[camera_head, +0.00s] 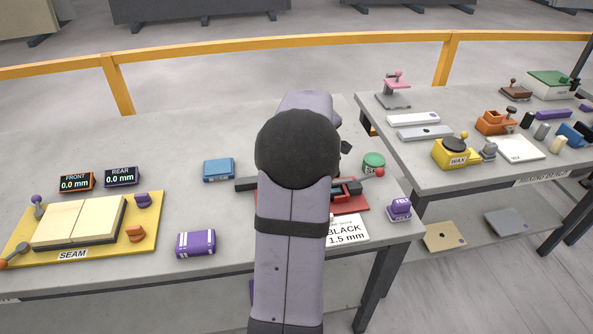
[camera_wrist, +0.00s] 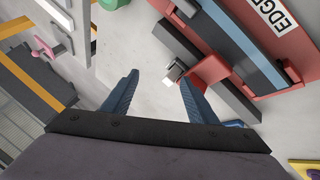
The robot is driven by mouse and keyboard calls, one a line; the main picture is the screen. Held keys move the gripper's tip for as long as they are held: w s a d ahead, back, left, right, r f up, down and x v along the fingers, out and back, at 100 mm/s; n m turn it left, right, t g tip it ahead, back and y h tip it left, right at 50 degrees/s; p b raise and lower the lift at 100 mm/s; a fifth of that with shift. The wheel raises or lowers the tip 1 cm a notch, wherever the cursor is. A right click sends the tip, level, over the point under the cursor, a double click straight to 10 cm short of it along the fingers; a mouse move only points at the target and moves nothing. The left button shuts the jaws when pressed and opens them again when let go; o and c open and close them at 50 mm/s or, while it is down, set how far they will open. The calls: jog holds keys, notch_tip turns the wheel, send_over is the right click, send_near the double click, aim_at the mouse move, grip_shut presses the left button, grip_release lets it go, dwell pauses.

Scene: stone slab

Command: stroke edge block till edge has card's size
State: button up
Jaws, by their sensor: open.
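In the wrist view my gripper (camera_wrist: 159,78) is open, with its two blue fingers apart and nothing clearly held between them. In the head view my arm hides it. The red fixture labelled EDGE (camera_wrist: 300,57) is ahead and to the right in the wrist view, carrying a blue strip and dark bars. It shows partly behind my arm in the head view (camera_head: 354,208). A small pale-ended piece sits just beyond the right fingertip; contact is unclear. The white card (camera_head: 347,231) reads BLACK 1.5 mm and lies before the fixture. I cannot tell which piece is the edge block.
A blue block (camera_head: 219,169), a striped purple block (camera_head: 196,243) and a purple felt block (camera_head: 400,208) lie nearby. A green tin (camera_head: 373,161) is behind the fixture. The yellow SEAM board (camera_head: 146,236) and two 0.0 mm displays stand left. A second bench is right.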

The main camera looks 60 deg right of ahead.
notch_tip(320, 180, down, 2)
jog(key=s+d+n+t+h+b, duration=0.25)
jog(key=n+h+b, duration=0.25)
jog(key=n+b, duration=0.8)
jog(key=w+a+f+n+t+b, duration=0.1)
jog(key=a+n+t+b, duration=0.1)
jog(key=n+b, duration=0.3)
jog(key=w+a+f+n+t+h+b, duration=0.1)
jog(key=a+n+t+b, duration=0.1)
jog(key=a+n+b, duration=0.2)
jog(key=a+f+n+t+b, duration=0.1)
jog(key=a+n+t+b, duration=0.2)
jog(key=n+b, duration=0.4)
jog(key=shift+w+a+f+n, duration=0.2)
jog(key=shift+w+f+n, duration=0.15)
jog(key=shift+w+n, duration=0.05)
jog(key=shift+a+n, duration=0.25)
jog(key=shift+n, duration=0.05)
jog(key=shift+w+r, duration=0.1)
jog(key=shift+d, duration=0.1)
jog(key=shift+x, duration=3.55)
